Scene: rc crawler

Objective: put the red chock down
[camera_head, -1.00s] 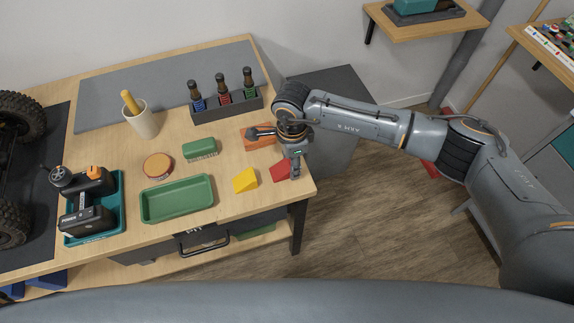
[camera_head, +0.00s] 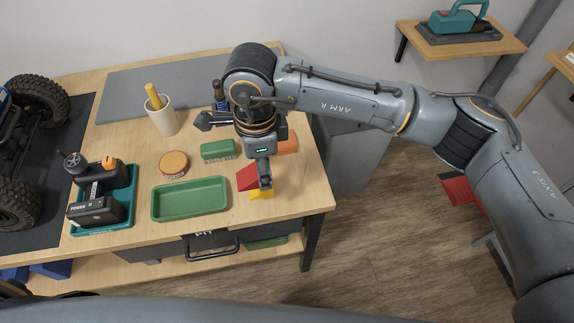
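The red chock (camera_head: 247,177) is at my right gripper (camera_head: 258,178), at the right part of the workbench. One dark finger shows on its right side; the other finger is hidden. The gripper points down and appears shut on the red chock. The yellow chock (camera_head: 262,194) shows just below and partly behind the red chock and finger. I cannot tell whether red and yellow touch, or how high the red one is. My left gripper is not in view.
A green tray (camera_head: 190,215) lies left of the gripper on the workbench (camera_head: 300,190). Behind are a green block (camera_head: 219,151), a round tin (camera_head: 174,163), an orange block (camera_head: 288,145) and a cup (camera_head: 163,122). The bench's right front corner is bare.

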